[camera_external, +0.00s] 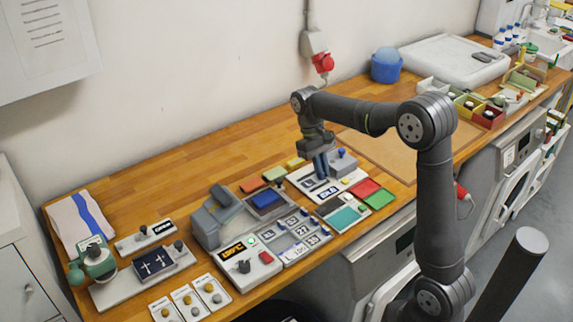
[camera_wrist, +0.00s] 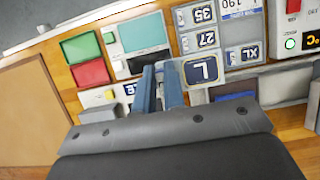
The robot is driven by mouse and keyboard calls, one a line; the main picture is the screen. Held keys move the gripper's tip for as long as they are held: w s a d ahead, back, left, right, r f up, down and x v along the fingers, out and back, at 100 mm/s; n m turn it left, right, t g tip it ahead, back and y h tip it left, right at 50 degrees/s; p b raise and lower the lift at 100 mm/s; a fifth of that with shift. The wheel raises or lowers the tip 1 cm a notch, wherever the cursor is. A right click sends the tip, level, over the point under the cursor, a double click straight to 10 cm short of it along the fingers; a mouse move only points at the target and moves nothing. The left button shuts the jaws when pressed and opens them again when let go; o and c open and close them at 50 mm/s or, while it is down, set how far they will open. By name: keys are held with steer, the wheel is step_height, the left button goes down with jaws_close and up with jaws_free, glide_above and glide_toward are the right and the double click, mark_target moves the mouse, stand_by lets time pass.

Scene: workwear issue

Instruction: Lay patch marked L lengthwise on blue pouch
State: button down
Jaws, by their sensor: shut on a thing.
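The patch marked L (camera_wrist: 201,71) is dark with a pale letter and border. It shows just right of my gripper's fingers in the wrist view. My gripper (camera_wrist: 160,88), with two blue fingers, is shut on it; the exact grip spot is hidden. In the external view my gripper (camera_external: 321,167) points down over the white label tray (camera_external: 296,176). I cannot tell whether the patch is clear of the tray. The blue pouch (camera_external: 267,199) lies flat on a grey stand left of my gripper; part of it shows in the wrist view (camera_wrist: 236,98).
A grey press (camera_external: 208,228) stands left of the pouch. A board of size patches (camera_external: 297,235) lies in front of it, beside a box with a lit display (camera_external: 240,252). Red (camera_external: 364,188) and green (camera_external: 379,199) trays lie right of my gripper. Bare wood lies behind, along the wall.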

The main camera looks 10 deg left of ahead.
steer(key=w+a+r, duration=0.2)
steer(key=w, duration=0.4)
steer(key=s+a+f, duration=0.1)
steer(key=a+f, duration=0.1)
steer(key=a, duration=0.1)
steer(key=s+a+f, duration=0.1)
steer(key=a+f, duration=0.1)
steer(key=a, duration=0.2)
steer(key=s+a+f, duration=0.1)
steer(key=a+f, duration=0.1)
steer(key=a, duration=0.2)
steer(key=shift+s+f, duration=0.25)
steer(key=shift+s, duration=0.15)
steer(key=shift+f, duration=1.95)
steer(key=shift+f, duration=0.1)
steer(key=c, duration=1.9)
jaws_free()
steer(key=shift+f, duration=0.1)
steer(key=o, duration=0.4)
